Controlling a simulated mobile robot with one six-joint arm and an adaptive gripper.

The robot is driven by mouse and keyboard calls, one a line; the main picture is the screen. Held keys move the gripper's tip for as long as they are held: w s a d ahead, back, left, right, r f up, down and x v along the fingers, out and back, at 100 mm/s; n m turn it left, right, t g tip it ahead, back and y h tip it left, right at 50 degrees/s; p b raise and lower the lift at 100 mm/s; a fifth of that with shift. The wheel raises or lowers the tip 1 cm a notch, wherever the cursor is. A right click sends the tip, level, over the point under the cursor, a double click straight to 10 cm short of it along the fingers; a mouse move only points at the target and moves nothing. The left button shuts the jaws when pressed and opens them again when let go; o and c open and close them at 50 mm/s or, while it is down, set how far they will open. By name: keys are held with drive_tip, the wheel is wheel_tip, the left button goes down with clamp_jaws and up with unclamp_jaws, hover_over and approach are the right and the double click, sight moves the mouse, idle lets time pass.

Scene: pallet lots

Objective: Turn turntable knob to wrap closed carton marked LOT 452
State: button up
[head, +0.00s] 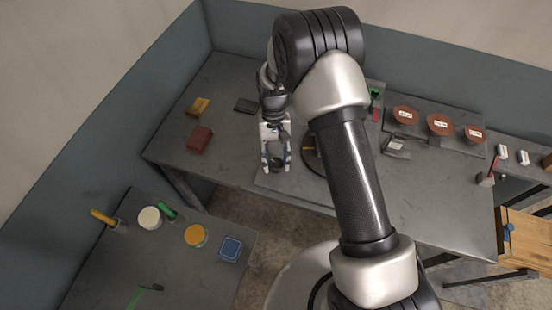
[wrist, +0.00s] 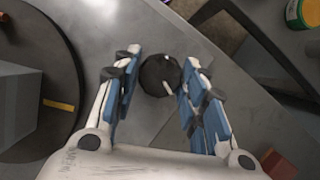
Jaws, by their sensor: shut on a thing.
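My gripper (head: 275,160) points down over the front left part of the main table. In the wrist view my gripper (wrist: 161,66) has its blue-padded fingers shut on a round black knob (wrist: 158,77) with a pale mark line. The dark round turntable (wrist: 62,125) lies left of the knob and carries a yellow mark. A grey block-like shape (wrist: 15,100), cut off by the picture edge, stands over the turntable; I cannot tell whether it is the carton. In the head view my arm hides most of the turntable (head: 311,158). No LOT 452 marking is readable.
A red block (head: 200,138), a yellow block (head: 199,106) and a dark flat piece (head: 245,105) lie left of my gripper. Brown round pieces with white labels (head: 438,124) sit at the right. A lower table (head: 170,272) at front left holds jars and a blue box (head: 230,249).

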drive_tip(key=o, duration=1.1)
drive_tip(key=v, duration=1.2)
drive_tip(key=shift+s+d, duration=0.1)
idle(0.8)
